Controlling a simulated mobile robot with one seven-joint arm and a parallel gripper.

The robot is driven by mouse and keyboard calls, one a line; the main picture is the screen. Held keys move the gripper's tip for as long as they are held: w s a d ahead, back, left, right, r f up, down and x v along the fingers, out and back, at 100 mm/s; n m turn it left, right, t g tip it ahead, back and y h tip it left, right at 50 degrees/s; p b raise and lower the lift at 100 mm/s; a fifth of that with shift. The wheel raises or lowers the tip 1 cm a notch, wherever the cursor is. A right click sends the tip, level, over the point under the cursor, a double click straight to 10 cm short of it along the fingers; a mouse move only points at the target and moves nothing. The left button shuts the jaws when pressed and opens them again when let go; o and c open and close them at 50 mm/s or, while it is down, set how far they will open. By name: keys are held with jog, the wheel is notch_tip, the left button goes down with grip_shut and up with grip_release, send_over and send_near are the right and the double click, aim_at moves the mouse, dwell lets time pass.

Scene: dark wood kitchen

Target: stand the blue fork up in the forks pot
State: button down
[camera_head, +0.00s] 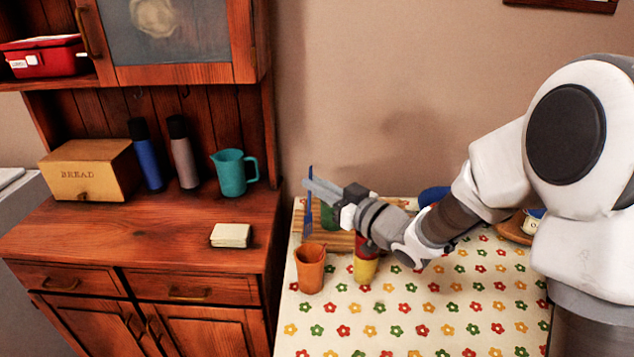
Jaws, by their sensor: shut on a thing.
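My gripper (311,186) reaches left over the table and is shut on the blue fork (308,217). The fork hangs nearly upright, one end above the fingers and a longer, wider part below. Its lower end shows just above and behind the rim of an orange pot (310,272). A yellow and red pot (365,268) stands to the right, partly hidden by my gripper. A green pot (328,218) shows behind the fingers, mostly hidden. No label shows which is the forks pot. I cannot tell how high the fork is above the table.
The table's flowered cloth (400,325) is clear in front. A wooden board (340,241) lies under my arm. A blue thing (432,195) is partly hidden behind the arm. The wooden dresser (130,240) with a teal jug (232,173) stands close on the left.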

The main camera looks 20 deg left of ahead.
aim_at(309, 225)
jog(key=shift+f+b, duration=4.7)
jog(key=shift+f, duration=1.25)
jog(key=c, duration=0.9)
grip_release()
jog(key=p+v, duration=0.2)
jog(key=v, duration=1.5)
jog(key=shift+s, duration=0.2)
jog(key=shift+d, duration=0.1)
